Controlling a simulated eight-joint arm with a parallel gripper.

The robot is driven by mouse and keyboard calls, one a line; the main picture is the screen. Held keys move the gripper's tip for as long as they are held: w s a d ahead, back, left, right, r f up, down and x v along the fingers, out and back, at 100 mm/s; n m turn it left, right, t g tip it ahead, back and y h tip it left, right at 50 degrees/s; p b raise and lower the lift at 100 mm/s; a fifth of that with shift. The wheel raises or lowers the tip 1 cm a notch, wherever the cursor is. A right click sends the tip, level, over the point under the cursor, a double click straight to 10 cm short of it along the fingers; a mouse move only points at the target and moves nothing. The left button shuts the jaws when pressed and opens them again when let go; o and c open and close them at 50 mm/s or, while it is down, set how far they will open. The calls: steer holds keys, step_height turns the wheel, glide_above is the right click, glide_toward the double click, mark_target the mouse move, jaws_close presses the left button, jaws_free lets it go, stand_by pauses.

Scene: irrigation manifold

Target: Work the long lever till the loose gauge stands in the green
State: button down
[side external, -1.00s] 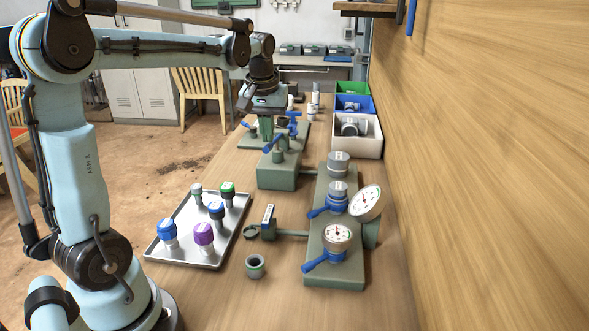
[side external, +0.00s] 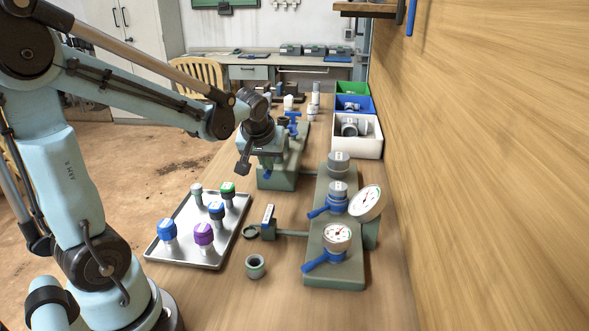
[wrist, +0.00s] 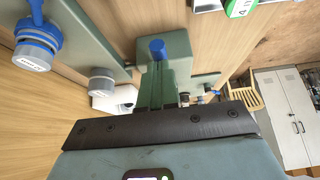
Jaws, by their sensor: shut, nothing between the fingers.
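My gripper (side external: 267,164) is shut and empty, low over the green block (side external: 290,181) beyond the manifold. A blue lever end (side external: 267,175) shows just below the fingers; in the wrist view a blue end (wrist: 157,47) lies just past my gripper (wrist: 165,88). The rest of this lever is hidden, and I cannot tell whether the fingers touch it. On the green manifold base (side external: 335,282) are a white upright-facing gauge (side external: 337,236) and a larger tilted gauge (side external: 366,204). Their dial zones are too small to read; I cannot tell which is loose.
Two blue valve handles (side external: 318,212) (side external: 320,261) stick out left from the manifold. A metal tray (side external: 183,258) holds several capped fittings. A loose grey ring (side external: 255,267) lies in front. Bins (side external: 370,146) stand by the right wooden wall.

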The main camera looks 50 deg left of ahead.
steer(key=shift+f, duration=0.1)
steer(key=shift+r, duration=0.6)
steer(key=w+a+r+v, duration=0.1)
steer(key=v, duration=1.1)
steer(key=shift+s+r, duration=0.15)
steer(key=shift+r, duration=0.1)
steer(key=w+a+r+g+h, duration=0.2)
steer(key=w+a+r, duration=0.2)
steer(key=r, duration=0.3)
steer(key=shift+r+g+h, duration=0.3)
steer(key=shift+g+h, duration=0.1)
steer(key=shift+w+a, duration=0.1)
steer(key=shift+w+a+f, duration=0.1)
steer(key=shift+f, duration=2.2)
steer(key=shift+w+a+f, duration=0.1)
steer(key=shift+f, duration=2.15)
steer(key=shift+w+a+f, duration=0.1)
steer(key=shift+f, duration=2.2)
